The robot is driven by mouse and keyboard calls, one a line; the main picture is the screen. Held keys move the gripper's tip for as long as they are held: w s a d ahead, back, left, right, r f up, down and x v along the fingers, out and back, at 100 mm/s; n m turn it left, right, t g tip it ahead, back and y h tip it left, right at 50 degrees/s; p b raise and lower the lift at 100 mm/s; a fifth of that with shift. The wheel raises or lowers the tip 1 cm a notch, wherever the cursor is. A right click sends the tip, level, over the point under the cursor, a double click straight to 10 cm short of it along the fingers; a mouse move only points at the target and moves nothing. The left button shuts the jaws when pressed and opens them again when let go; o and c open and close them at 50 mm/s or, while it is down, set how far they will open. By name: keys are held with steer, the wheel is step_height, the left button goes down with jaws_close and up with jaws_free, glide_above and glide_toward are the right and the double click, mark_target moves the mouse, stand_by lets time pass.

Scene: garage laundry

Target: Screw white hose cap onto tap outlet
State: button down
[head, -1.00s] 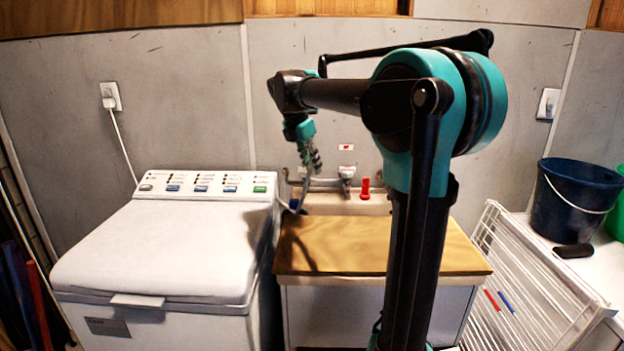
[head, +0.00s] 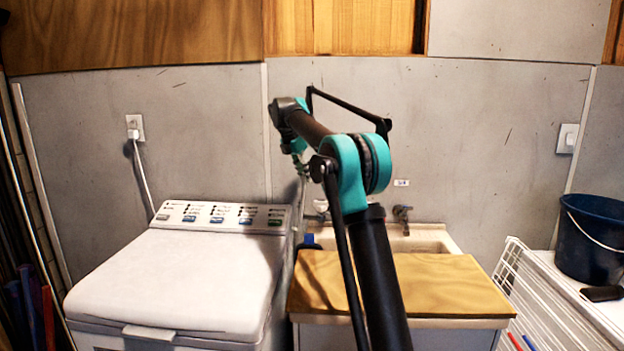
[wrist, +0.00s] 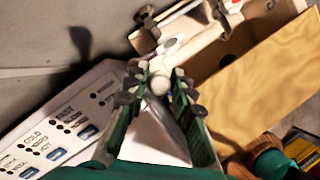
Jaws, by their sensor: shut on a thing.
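My gripper (wrist: 160,88) is shut on the white hose cap (wrist: 160,83), a round white piece between the fingertips in the wrist view. A grey-white hose (wrist: 170,122) runs back between the fingers; it also shows hanging beside the washing machine in the head view (head: 297,205). In the head view my gripper (head: 301,172) is small and above the gap between machine and sink. The wall tap (wrist: 167,46) is just beyond the cap in the wrist view. I cannot tell whether cap and outlet touch. A tap handle shows in the head view (head: 402,212).
A white washing machine (head: 180,280) stands left of the sink (head: 436,238). A wooden board (head: 440,285) covers the sink's front. A white rack (head: 520,290) and a dark blue bucket (head: 592,240) are at the right. The wall is close behind the taps.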

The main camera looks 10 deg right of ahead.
glide_above(301, 202)
steer(key=shift+f, duration=0.75)
steer(key=shift+f, duration=4.15)
steer(key=shift+f, duration=0.3)
steer(key=m+g, duration=0.1)
steer(key=m, duration=0.2)
steer(key=m+g, duration=0.1)
steer(key=m, duration=0.2)
steer(key=shift+h, duration=0.3)
steer(key=shift+m+g, duration=0.3)
steer(key=m+g, duration=0.2)
steer(key=m, duration=0.3)
